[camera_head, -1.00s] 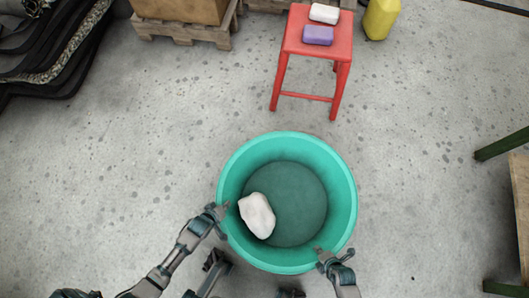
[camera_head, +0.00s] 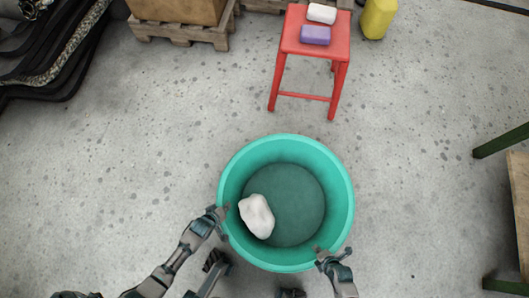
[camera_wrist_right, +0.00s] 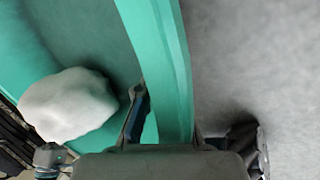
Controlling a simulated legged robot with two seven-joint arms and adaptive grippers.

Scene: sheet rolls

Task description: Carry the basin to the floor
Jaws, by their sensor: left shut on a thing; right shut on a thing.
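A round green basin (camera_head: 338,165) is in the lower middle of the head view, with a white crumpled lump (camera_head: 256,215) lying inside it at the left. My left gripper (camera_head: 222,212) is shut on the basin's left rim. My right gripper (camera_head: 320,254) is shut on the basin's near right rim. In the right wrist view the basin's rim (camera_wrist_right: 160,50) runs between the fingers of my right gripper (camera_wrist_right: 165,125), and the white lump (camera_wrist_right: 68,104) shows at the left. From above I cannot tell whether the basin's bottom touches the floor.
A red stool (camera_head: 316,45) stands beyond the basin, with a purple block (camera_head: 315,35) and a white block (camera_head: 322,13) on it. A yellow container (camera_head: 379,18) is beside it. Pallets (camera_head: 184,34) are at the back left. The concrete floor (camera_head: 120,160) around the basin is clear.

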